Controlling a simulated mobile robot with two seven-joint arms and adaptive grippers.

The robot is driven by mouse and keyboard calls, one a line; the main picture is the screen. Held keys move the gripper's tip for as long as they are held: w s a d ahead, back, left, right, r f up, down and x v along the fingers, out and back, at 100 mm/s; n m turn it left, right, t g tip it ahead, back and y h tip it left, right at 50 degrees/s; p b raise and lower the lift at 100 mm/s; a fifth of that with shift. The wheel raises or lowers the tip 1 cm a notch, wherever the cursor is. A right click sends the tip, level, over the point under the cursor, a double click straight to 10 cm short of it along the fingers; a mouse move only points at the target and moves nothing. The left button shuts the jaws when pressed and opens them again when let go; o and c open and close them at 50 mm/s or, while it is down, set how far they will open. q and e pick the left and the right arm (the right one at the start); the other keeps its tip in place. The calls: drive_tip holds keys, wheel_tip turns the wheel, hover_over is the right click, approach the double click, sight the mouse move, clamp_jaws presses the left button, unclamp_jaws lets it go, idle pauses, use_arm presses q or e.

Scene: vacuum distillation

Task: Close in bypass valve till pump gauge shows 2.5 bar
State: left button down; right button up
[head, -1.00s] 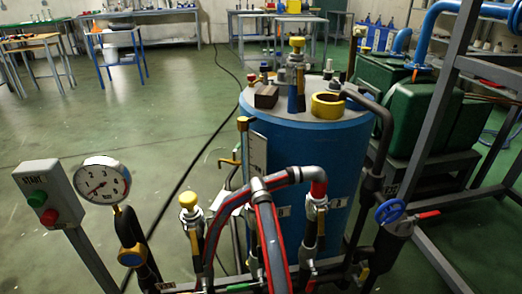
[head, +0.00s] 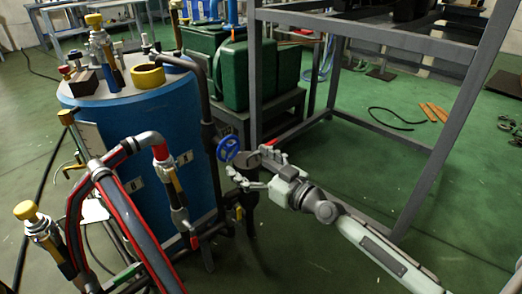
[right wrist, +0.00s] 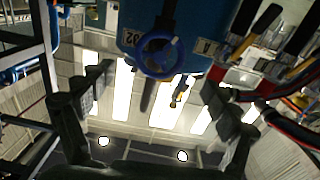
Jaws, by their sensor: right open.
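The blue handwheel (head: 228,149) sits on a dark valve on the pipework right of the blue tank. It also shows in the right wrist view (right wrist: 142,52), ahead of the fingers. I cannot read a label that marks it as the bypass valve. My right gripper (head: 243,170) is open and empty, close to the handwheel on its right and slightly below. In the right wrist view its two fingers (right wrist: 157,88) stand apart, with the wheel beyond them and not between them. The pump gauge is outside both current views. My left gripper is not in view.
The blue tank (head: 140,115) stands left of the handwheel, with red-and-black hoses (head: 105,205) in front. A grey steel frame (head: 345,130) rises behind my right arm. Green machinery (head: 233,72) stands behind. The floor at lower right is clear around my arm.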

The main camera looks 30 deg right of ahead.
sight(230, 148)
use_arm(q)
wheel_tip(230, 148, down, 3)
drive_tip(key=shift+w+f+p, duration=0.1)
drive_tip(key=shift+p, duration=0.5)
use_arm(e)
drive_tip(key=x, duration=0.7)
drive_tip(key=shift+w+a, duration=0.1)
drive_tip(key=shift+w, duration=0.3)
drive_tip(key=c, duration=1.2)
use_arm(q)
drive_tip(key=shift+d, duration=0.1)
